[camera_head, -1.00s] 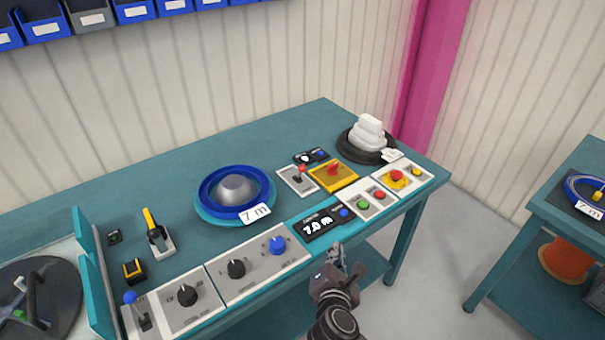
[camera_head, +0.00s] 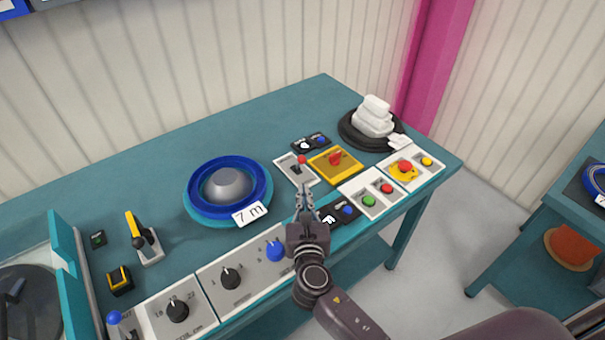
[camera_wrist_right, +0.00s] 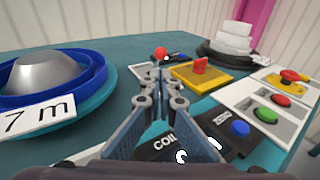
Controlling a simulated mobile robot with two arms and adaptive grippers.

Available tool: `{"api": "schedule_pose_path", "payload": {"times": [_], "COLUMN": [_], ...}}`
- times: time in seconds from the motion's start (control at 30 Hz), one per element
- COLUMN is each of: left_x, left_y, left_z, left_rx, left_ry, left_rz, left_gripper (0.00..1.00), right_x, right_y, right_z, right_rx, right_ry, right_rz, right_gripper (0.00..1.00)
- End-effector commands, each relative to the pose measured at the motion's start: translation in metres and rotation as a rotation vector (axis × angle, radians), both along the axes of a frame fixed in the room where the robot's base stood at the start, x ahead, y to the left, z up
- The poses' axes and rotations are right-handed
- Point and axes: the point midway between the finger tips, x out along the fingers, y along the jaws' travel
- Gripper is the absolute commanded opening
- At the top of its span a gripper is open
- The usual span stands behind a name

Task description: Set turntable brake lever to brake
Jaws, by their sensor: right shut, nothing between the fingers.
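A small lever with a red knob (camera_head: 301,160) stands on a white plate (camera_head: 309,178) behind my right gripper. Its label is not readable, so I cannot confirm it is the brake lever. My right gripper (camera_head: 304,189) is shut and empty above the bench, just in front of that plate. In the right wrist view the red knob (camera_wrist_right: 160,53) shows straight beyond the fingertips (camera_wrist_right: 158,78), and the fingers hide much of the lever's base. A blue turntable (camera_head: 195,208) with a grey hub lies left of the gripper. My left gripper is not in view.
A yellow plate with a red switch (camera_head: 336,158) is right of the lever. Button boxes (camera_head: 371,198) line the right front; knob panels (camera_head: 230,277) line the front. A yellow-handled lever (camera_head: 137,228) stands left. White blocks (camera_head: 374,113) sit at the back right.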

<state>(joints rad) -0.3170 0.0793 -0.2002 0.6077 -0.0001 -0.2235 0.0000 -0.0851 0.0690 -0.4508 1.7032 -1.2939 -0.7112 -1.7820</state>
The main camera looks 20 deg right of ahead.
Motion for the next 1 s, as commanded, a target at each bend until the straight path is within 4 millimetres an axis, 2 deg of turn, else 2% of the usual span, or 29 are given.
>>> {"api": "schedule_pose_path", "payload": {"times": [0.13,0.4,0.6,0.77,1.0], "left_x": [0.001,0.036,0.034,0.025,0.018], "left_y": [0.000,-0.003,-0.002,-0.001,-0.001], "left_z": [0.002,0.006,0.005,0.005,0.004], "left_rx": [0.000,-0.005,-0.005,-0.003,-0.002], "left_ry": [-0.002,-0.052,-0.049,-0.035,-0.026], "left_rz": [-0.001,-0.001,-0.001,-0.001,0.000], "left_gripper": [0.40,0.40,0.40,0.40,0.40], "right_x": [0.016,0.063,0.087,0.094,0.095], "right_y": [-0.004,-0.015,-0.021,-0.023,-0.023], "right_z": [0.000,-0.008,-0.012,-0.013,-0.013], "right_rx": [-0.002,0.000,0.000,0.002,0.002], "right_ry": [-0.002,-0.002,-0.001,0.000,0.000], "right_rz": [-0.002,-0.002,-0.002,-0.002,-0.001], "right_gripper": [0.00,0.00,0.00,0.00,0.00]}}
